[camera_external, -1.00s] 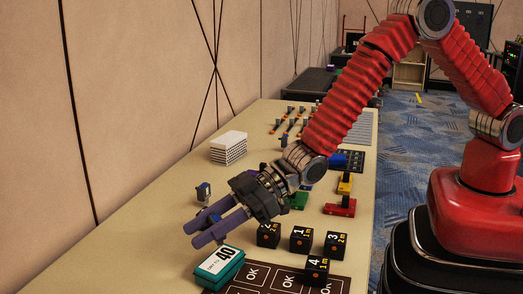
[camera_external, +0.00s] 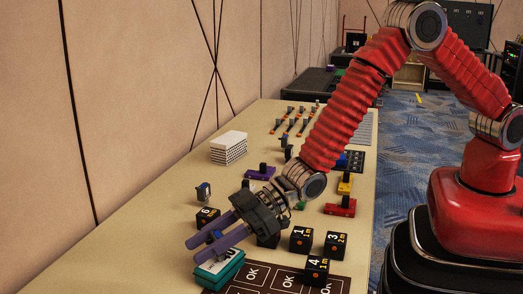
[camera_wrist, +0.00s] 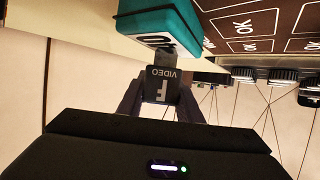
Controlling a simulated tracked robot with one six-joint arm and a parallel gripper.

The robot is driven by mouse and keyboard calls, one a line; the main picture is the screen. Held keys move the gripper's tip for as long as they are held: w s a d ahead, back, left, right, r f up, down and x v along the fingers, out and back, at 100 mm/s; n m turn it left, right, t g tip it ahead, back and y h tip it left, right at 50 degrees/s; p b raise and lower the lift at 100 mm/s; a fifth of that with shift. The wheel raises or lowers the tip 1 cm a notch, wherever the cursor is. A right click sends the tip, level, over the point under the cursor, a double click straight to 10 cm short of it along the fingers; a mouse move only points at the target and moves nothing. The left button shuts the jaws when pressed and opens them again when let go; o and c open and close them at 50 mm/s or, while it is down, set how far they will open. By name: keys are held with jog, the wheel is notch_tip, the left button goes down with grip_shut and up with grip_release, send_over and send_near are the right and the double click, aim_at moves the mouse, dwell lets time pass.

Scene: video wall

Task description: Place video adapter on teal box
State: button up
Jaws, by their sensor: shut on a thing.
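The teal box (camera_external: 222,278), with a white top label, lies just below the fingers at the table's near end. The fingers hide part of its top. In the wrist view the box (camera_wrist: 165,20) is right beyond the adapter's plug end; I cannot tell whether they touch.
Black numbered blocks (camera_external: 301,240) stand to the right, beside a brown mat (camera_external: 255,281) with OK squares. A white stack (camera_external: 229,147) and coloured parts lie farther back.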

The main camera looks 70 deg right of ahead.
jog(key=o, duration=1)
jog(key=shift+r, duration=0.1)
jog(key=v, duration=1.2)
